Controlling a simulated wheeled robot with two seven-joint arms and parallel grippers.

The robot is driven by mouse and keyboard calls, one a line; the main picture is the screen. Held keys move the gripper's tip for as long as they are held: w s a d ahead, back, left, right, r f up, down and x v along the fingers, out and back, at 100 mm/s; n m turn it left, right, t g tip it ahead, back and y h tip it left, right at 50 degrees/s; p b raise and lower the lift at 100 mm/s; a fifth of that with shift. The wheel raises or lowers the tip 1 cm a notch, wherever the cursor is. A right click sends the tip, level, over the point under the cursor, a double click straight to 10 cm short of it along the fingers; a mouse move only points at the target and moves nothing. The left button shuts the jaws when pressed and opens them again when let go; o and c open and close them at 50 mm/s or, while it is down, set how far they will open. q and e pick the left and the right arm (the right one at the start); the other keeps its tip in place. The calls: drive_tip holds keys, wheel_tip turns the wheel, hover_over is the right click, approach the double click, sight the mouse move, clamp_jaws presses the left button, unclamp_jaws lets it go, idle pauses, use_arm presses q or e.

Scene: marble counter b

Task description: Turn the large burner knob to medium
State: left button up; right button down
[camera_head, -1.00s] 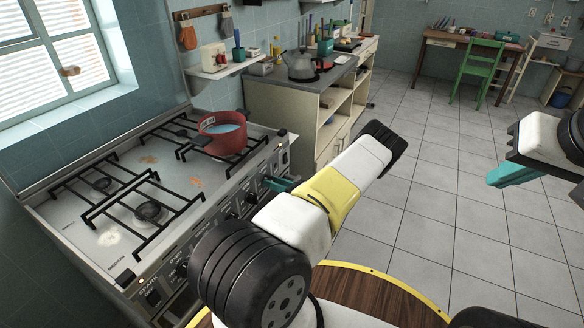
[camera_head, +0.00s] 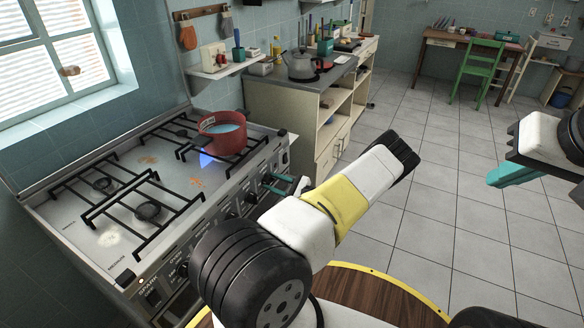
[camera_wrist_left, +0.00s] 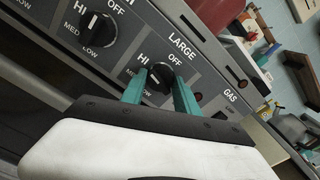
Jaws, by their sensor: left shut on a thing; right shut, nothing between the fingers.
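The large burner knob (camera_wrist_left: 160,77) is a black dial below the LARGE label on the stove front, marked OFF, HI, MED and LOW. My left gripper (camera_wrist_left: 158,88) is shut on it, with one teal finger at each side. In the head view this gripper (camera_head: 279,184) reaches the right end of the control panel. The knob's white mark faces left, away from OFF; its exact setting is hard to read between the fingers. A blue flame (camera_head: 206,160) burns under the red pot (camera_head: 222,140). My right gripper (camera_head: 514,176) is shut and empty over the floor at far right.
The stove (camera_head: 128,215) has black grates and a row of other knobs, one (camera_wrist_left: 97,28) beside the large one. A counter (camera_head: 290,85) with a kettle (camera_head: 302,64) stands beyond. The tiled floor (camera_head: 445,190) at right is clear.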

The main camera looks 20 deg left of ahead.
use_arm(q)
drive_tip(key=shift+n, duration=0.9)
drive_tip(key=shift+n, duration=0.8)
drive_tip(key=o, duration=1)
drive_tip(key=shift+a, duration=0.1)
drive_tip(key=m, duration=0.9)
